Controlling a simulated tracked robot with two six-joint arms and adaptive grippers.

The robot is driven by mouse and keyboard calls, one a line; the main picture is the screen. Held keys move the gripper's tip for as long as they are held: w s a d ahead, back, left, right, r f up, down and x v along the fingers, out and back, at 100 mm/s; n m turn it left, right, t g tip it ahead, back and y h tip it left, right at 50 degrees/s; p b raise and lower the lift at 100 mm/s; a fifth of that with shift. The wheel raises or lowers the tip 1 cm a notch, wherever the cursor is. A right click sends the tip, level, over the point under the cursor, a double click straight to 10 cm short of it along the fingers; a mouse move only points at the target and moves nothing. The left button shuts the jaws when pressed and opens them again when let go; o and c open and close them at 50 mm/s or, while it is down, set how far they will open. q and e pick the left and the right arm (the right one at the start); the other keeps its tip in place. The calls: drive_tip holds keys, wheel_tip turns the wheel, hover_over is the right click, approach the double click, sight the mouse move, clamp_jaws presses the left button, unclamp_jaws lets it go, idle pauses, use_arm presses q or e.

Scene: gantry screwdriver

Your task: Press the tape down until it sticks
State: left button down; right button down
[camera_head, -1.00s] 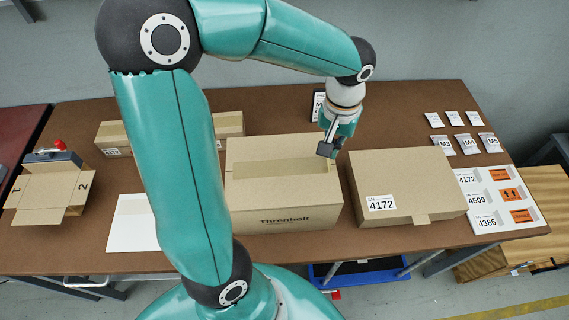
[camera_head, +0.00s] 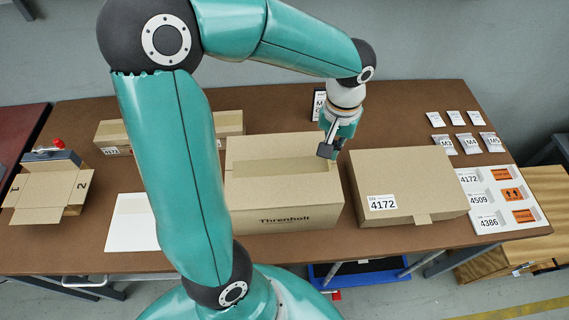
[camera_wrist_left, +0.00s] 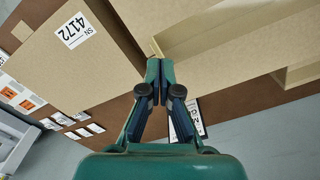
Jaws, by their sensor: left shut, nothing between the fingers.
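A closed tan carton labelled 4172 (camera_head: 408,180) sits right of centre on the brown table. A small tan tab (camera_head: 423,219) hangs over its front edge; I cannot tell whether it is tape or cardboard. The carton fills the upper left of the left wrist view (camera_wrist_left: 65,75). My left gripper (camera_head: 328,152) is shut and empty, pointing down above the right rear part of the open Threnholt box (camera_head: 283,217). In the left wrist view its fingertips (camera_wrist_left: 160,76) meet near the gap between the two boxes. My right gripper is out of view.
A grey dispenser with a red knob (camera_head: 58,144) stands behind a small unfolded box (camera_head: 45,192) at the left. A white sheet (camera_head: 130,225) lies left of centre. A label board (camera_head: 520,226) and several small packets (camera_head: 468,143) lie at the right.

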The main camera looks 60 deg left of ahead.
use_arm(q)
drive_tip(key=shift+f+b, duration=0.85)
drive_tip(key=shift+f, duration=0.2)
